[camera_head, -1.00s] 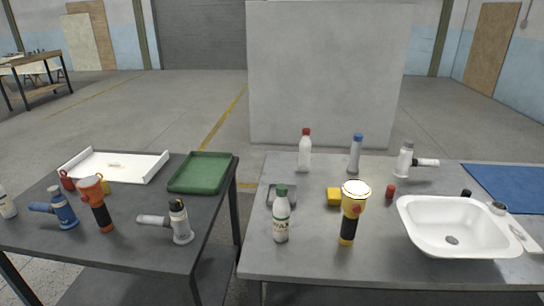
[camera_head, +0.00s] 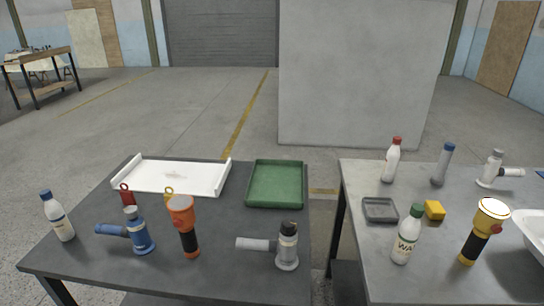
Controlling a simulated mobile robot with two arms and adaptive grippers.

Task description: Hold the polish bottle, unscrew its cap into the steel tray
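The small grey steel tray (camera_head: 380,218) lies on the right table, left of a yellow block. Several bottles stand upright with caps on: a white one with a green cap (camera_head: 406,240), its label seeming to read "WAX", in front of the tray; a white one with a red cap (camera_head: 391,163) behind it; and a white one with a blue cap (camera_head: 60,218) at the far left of the left table. I cannot read which one is the polish bottle. Neither of my grippers is in view.
The left table holds a white tray (camera_head: 168,190), a green tray (camera_head: 275,204), an orange flashlight (camera_head: 184,228), and blue (camera_head: 139,232) and grey (camera_head: 287,247) tools. A gap separates the tables. A yellow block (camera_head: 434,210), yellow flashlight (camera_head: 483,232) and white basin (camera_head: 533,232) crowd the right table.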

